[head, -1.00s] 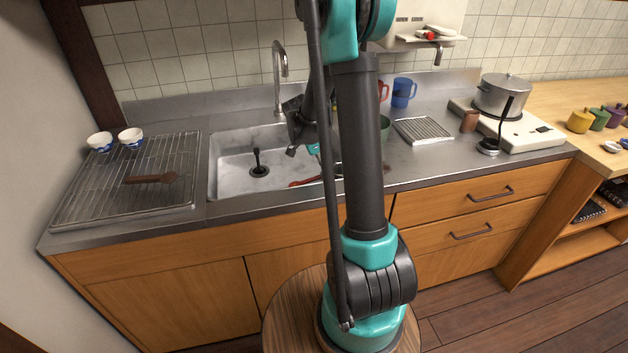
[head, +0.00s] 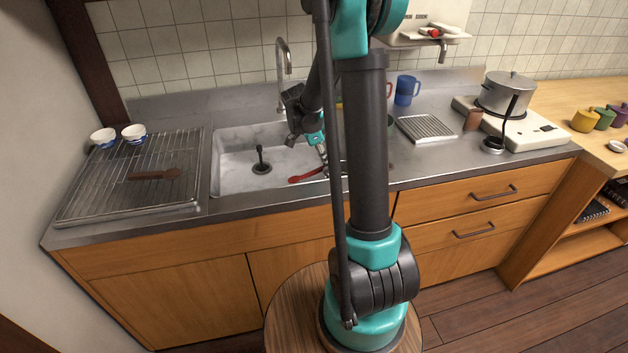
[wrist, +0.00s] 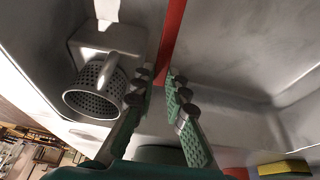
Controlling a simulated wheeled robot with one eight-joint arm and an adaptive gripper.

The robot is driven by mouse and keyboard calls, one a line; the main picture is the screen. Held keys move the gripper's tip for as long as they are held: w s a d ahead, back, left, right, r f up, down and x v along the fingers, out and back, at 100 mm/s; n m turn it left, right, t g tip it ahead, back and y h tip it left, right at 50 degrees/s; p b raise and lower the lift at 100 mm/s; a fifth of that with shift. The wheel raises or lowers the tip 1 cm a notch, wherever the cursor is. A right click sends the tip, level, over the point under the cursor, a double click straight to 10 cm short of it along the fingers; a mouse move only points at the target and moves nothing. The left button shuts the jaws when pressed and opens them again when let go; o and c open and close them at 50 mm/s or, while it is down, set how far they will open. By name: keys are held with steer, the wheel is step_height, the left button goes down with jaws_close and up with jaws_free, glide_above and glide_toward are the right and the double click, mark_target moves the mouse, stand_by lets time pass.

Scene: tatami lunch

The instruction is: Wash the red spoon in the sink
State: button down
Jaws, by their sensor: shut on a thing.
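The red spoon (head: 308,175) shows in the head view low in the sink basin (head: 232,180), near its front wall, partly hidden behind my arm. In the wrist view the red spoon (wrist: 172,38) is a red strip running from the top edge down to my fingertips. My gripper (wrist: 160,80) is closed on this strip. In the head view my gripper (head: 323,160) points down into the right part of the basin, partly covered by my arm. The curved faucet (head: 284,62) stands behind the basin. No water is visible.
A wire rack (head: 85,200) at left holds a brown spoon (head: 152,175) and two small bowls (head: 133,133). A black-handled stopper (head: 261,160) stands in the basin. A perforated metal holder (wrist: 92,95) is left of my fingers. A yellow sponge (wrist: 283,168) is at lower right.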

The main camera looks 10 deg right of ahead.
step_height(320, 180, up, 12)
stand_by(1.3)
steer(key=shift+r, duration=0.1)
stand_by(1.4)
